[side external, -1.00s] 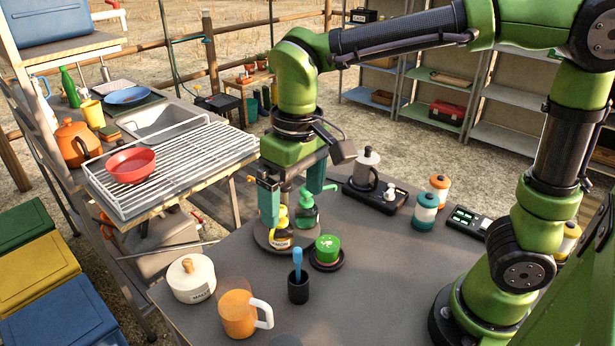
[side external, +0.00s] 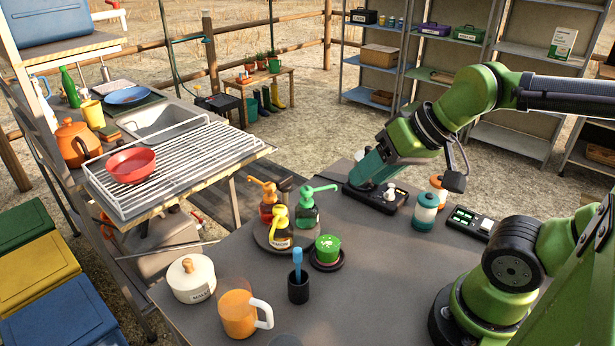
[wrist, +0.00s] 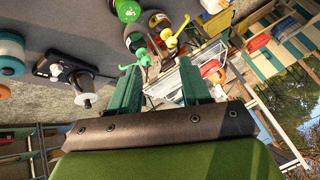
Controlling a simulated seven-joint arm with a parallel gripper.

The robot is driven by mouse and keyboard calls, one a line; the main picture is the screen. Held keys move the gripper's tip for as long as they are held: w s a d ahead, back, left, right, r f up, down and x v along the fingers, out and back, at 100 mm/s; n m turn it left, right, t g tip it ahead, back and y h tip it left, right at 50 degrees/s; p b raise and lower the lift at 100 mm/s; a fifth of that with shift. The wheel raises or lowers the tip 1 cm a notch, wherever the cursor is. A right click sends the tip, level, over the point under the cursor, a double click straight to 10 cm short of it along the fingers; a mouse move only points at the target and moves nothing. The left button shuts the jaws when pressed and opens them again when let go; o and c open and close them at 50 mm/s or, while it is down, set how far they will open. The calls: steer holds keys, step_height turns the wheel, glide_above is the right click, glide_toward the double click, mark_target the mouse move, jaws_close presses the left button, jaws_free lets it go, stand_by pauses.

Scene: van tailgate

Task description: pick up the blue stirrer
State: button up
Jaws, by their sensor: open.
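The blue stirrer (side external: 297,256) stands upright in a small black cup (side external: 298,289) near the table's front, in the side view. I cannot make it out in the wrist view. My gripper (side external: 365,172) is well behind and to the right of it, tilted down to the left over the black tray area. Its two teal fingers are apart with nothing between them in the wrist view (wrist: 160,72).
An orange mug (side external: 238,312) and a white pot (side external: 191,279) are left.

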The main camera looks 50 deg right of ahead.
steer(key=n+g+h, duration=0.2)
steer(key=n+g, duration=0.2)
steer(key=g, duration=0.3)
glide_above(298, 262)
step_height(298, 262, down, 12)
steer(key=shift+w+r, duration=0.15)
steer(key=shift+w+d+f, duration=0.1)
steer(key=shift+d+f, duration=0.05)
steer(key=shift+f, duration=1.2)
steer(key=shift+w+d+f, duration=0.1)
steer(key=shift+d+f, duration=0.05)
steer(key=shift+f, duration=1.15)
jaws_close()
